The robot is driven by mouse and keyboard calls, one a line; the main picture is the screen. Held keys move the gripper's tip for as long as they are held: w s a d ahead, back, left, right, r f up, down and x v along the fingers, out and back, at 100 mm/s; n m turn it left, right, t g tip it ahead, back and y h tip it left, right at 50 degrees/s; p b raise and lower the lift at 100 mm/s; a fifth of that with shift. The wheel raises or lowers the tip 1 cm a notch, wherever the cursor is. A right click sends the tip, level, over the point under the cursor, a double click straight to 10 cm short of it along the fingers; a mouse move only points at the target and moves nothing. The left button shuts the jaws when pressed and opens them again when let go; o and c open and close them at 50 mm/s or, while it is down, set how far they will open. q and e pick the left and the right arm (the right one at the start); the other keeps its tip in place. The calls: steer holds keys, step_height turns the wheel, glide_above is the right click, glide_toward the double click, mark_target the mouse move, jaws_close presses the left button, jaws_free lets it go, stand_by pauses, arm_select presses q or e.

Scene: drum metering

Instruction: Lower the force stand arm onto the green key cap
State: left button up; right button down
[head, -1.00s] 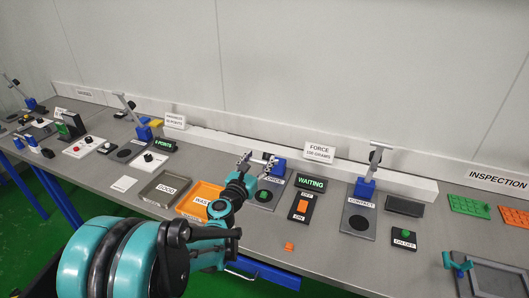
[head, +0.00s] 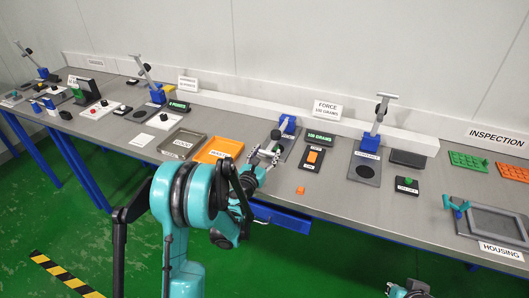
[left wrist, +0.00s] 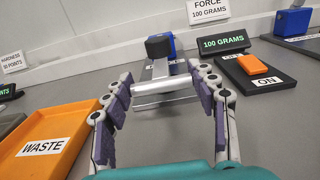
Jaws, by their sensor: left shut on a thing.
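The force stand has a blue post (head: 287,124), which also shows in the left wrist view (left wrist: 160,46). Its grey arm is down, reaching forward from the post toward me. My left gripper (head: 264,156) is at the front end of this arm. The green key cap is hidden behind my gripper and the stand arm. A teal part at the bottom edge of the head view looks like my right gripper (head: 406,290), cut off.
A display (head: 319,138) beside the stand reads 100 GRAMS. An orange switch (head: 312,157) is right of the stand. The orange waste tray (head: 236,146) is left. A small orange piece (head: 300,190) lies near the front edge. The contact stand (head: 377,132) is farther right.

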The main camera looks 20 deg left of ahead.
arm_select(q)
steer(key=shift+s+f, duration=0.1)
steer(key=shift+f, duration=0.25)
steer(key=shift+d, duration=0.1)
steer(key=o, duration=1.3)
steer(key=shift+c, duration=0.2)
steer(key=o, duration=0.4)
steer(key=shift+w+f, duration=0.15)
steer(key=shift+w, duration=0.05)
steer(key=shift+o, duration=0.2)
steer(key=shift+s, duration=0.1)
steer(key=s, duration=0.7)
steer(key=shift+s+a, duration=0.2)
steer(key=shift+s, duration=0.05)
